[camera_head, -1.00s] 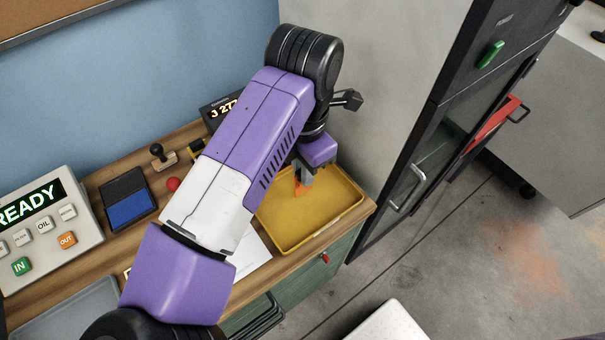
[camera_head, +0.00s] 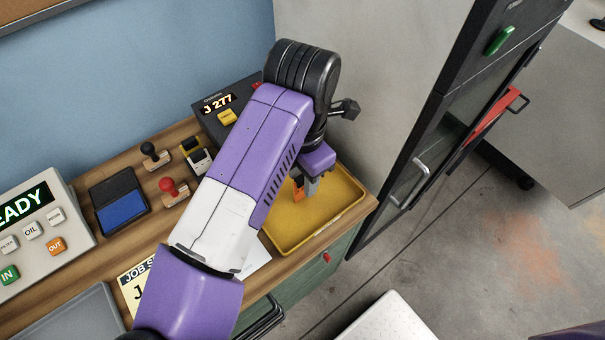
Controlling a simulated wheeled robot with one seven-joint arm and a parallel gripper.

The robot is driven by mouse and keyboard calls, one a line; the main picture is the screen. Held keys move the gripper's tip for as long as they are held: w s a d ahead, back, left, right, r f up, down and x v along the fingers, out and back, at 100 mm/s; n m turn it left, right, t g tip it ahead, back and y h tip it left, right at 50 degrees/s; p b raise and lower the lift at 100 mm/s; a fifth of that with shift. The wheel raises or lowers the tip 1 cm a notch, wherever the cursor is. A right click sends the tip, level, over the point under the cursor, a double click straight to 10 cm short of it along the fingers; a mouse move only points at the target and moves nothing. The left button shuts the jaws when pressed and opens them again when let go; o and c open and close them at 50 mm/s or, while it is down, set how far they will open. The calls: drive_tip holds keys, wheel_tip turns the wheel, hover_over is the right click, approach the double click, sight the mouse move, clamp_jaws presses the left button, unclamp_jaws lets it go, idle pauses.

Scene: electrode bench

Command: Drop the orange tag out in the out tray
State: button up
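The yellow tray (camera_head: 338,216) sits at the right end of the wooden bench. My gripper (camera_head: 305,190) points down over the back left part of this tray, low above its floor. An orange tag (camera_head: 298,195) shows at the fingertips, and the fingers look shut on it. The tag is small and partly hidden by the fingers. I cannot tell whether its lower end touches the tray floor. No lettering on the tag or the tray is readable.
A control box (camera_head: 40,232) with IN, OIL and OUT buttons stands at left. A dark cabinet (camera_head: 430,150) stands close right of the tray.

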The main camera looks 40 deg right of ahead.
drive_tip(key=shift+r, duration=0.1)
wheel_tip(320, 180, up, 12)
drive_tip(key=b, duration=0.2)
idle(0.3)
drive_tip(key=shift+s, duration=0.1)
idle(0.4)
